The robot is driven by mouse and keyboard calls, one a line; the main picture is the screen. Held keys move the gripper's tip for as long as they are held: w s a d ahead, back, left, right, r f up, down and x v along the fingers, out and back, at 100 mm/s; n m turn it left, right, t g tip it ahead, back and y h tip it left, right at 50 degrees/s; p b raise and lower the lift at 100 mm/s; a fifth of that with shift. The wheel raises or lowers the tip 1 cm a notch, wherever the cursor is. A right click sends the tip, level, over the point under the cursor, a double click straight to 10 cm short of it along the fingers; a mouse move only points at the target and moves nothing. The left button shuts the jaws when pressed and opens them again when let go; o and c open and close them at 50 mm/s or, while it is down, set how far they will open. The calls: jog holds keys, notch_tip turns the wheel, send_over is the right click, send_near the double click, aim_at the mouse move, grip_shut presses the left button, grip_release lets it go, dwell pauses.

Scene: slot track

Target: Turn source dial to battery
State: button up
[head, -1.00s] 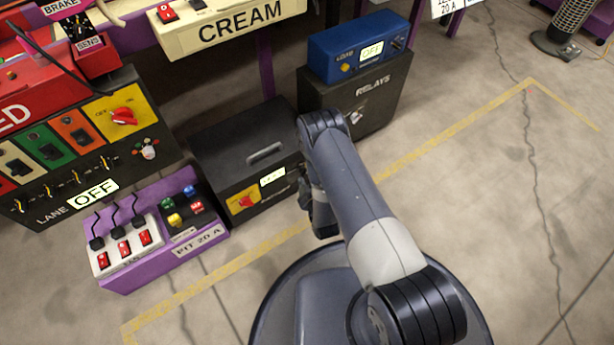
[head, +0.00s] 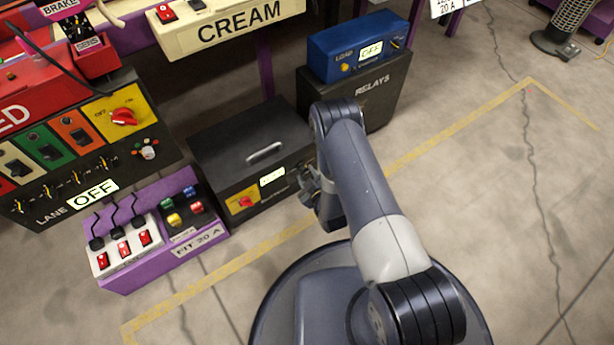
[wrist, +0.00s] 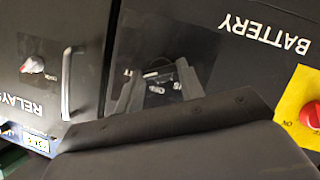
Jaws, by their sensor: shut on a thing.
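The black battery box (head: 225,150), lettered BATTERY in the wrist view (wrist: 268,32), has a red knob on a yellow ON/OFF plate (head: 245,202) and a small lit display (head: 272,177) whose text I cannot read. My gripper (head: 308,183) is at the right end of the box's front. In the wrist view my gripper (wrist: 158,88) has its fingers close against the box's dark front. It is shut on a small part there, taken to be the source dial; the fingers hide it, and its pointing direction cannot be read.
The black RELAYS box (head: 390,85) stands close on the right, with a blue LOAD box (head: 355,45) showing OFF on top. A purple switch panel (head: 150,275) is at the left, beside the lane panel (head: 60,205). Open floor (head: 480,200) lies to the right.

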dwell(0.3)
jog(key=o, duration=1)
